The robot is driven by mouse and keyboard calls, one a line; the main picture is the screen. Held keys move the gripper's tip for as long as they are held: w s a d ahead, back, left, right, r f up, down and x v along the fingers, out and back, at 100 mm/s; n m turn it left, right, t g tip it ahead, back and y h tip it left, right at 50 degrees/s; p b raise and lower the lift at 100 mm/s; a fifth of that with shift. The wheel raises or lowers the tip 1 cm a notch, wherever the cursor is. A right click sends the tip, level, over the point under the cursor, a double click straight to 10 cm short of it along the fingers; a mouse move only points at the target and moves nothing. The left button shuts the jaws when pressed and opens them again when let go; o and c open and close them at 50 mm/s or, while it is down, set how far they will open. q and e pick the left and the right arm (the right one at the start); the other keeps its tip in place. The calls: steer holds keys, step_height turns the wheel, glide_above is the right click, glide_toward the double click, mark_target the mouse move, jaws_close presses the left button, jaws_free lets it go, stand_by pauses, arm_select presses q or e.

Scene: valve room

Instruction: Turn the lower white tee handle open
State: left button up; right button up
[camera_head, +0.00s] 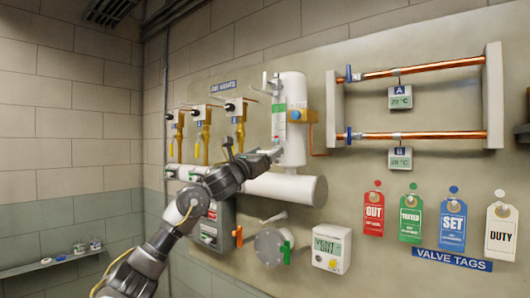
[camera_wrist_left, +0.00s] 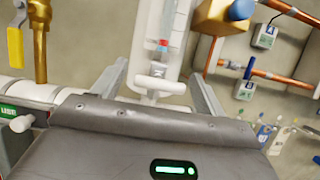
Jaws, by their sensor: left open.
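The lower white tee handle (camera_wrist_left: 158,82) shows in the left wrist view at the foot of the sight glass (camera_wrist_left: 172,22), with its crossbar roughly level. The sight glass runs up the front of a white upright cylinder (camera_head: 294,90) in the head view. My left gripper (camera_head: 272,154) is at the lower end of this glass and largely covers the lower handle there. In the left wrist view the open fingers of my left gripper (camera_wrist_left: 156,72) stand either side of the handle, with gaps. An upper white tee handle (camera_head: 268,82) sits at the top of the glass. My right gripper is out of view.
A thick white horizontal pipe (camera_head: 290,188) runs just below my gripper. A brass block (camera_head: 304,115) with a blue knob is close on the right. Yellow-handled brass valves (camera_head: 200,135) stand left. Copper pipes (camera_head: 420,136) and tags (camera_head: 410,218) are farther right.

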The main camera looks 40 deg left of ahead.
arm_select(q)
steer(key=shift+c, duration=0.4)
steer(key=c, duration=0.9)
